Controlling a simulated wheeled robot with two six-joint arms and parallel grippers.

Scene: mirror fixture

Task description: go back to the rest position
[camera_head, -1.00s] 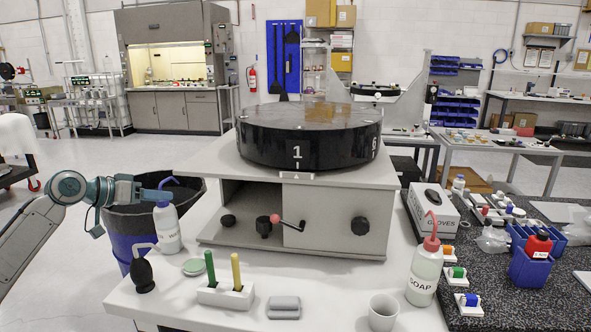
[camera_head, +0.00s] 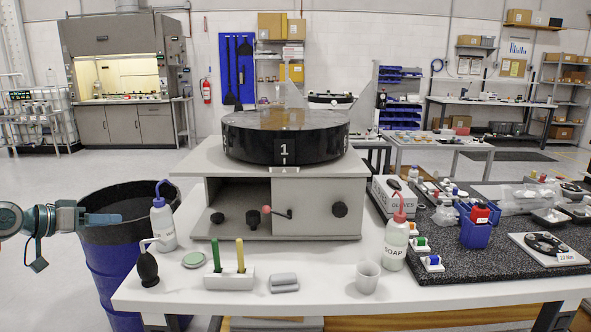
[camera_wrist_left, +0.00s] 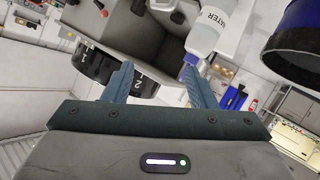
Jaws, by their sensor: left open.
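My left gripper (camera_head: 103,219) comes in from the left edge of the head view, in front of the dark blue bin's rim. In the left wrist view, its two blue fingers (camera_wrist_left: 158,72) stand apart with nothing between them. The white water bottle (camera_wrist_left: 207,35) with a blue cap shows just beyond the right finger there. In the head view this bottle (camera_head: 162,222) stands upright on the table's left side, to the right of the gripper and apart from it. My right gripper is not in view.
A dark blue bin (camera_head: 105,270) stands left of the white table (camera_head: 330,300). The table bears a grey fixture (camera_head: 320,212) with a black drum (camera_head: 285,148), a soap bottle (camera_head: 396,245), a cup (camera_head: 367,275) and a marker holder (camera_head: 229,280). Open floor lies at the far left.

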